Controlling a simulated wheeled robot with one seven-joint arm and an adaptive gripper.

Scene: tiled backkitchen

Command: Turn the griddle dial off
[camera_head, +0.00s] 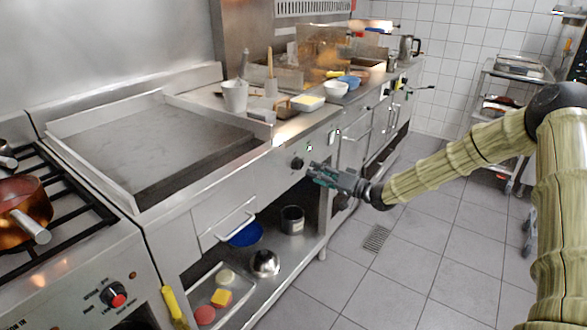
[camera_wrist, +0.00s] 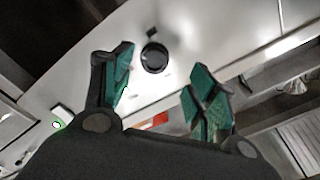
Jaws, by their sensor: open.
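The griddle (camera_head: 150,140) is a flat dark plate with a raised metal rim on the left of the counter. A round black dial (camera_head: 297,163) sits on the steel front panel to the right of the griddle. My gripper (camera_head: 318,172) is open just in front of this panel, close to the dial on its right. In the wrist view the black dial (camera_wrist: 154,57) shows ahead, between and beyond the fingertips (camera_wrist: 160,75). The fingers do not visibly touch it. I cannot read the dial's setting.
A stove with a copper pot (camera_head: 22,205) and a red-topped knob (camera_head: 114,296) stands at left. A white cup (camera_head: 235,96) and bowls (camera_head: 336,89) stand on the counter. A shelf (camera_head: 290,258) lies below.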

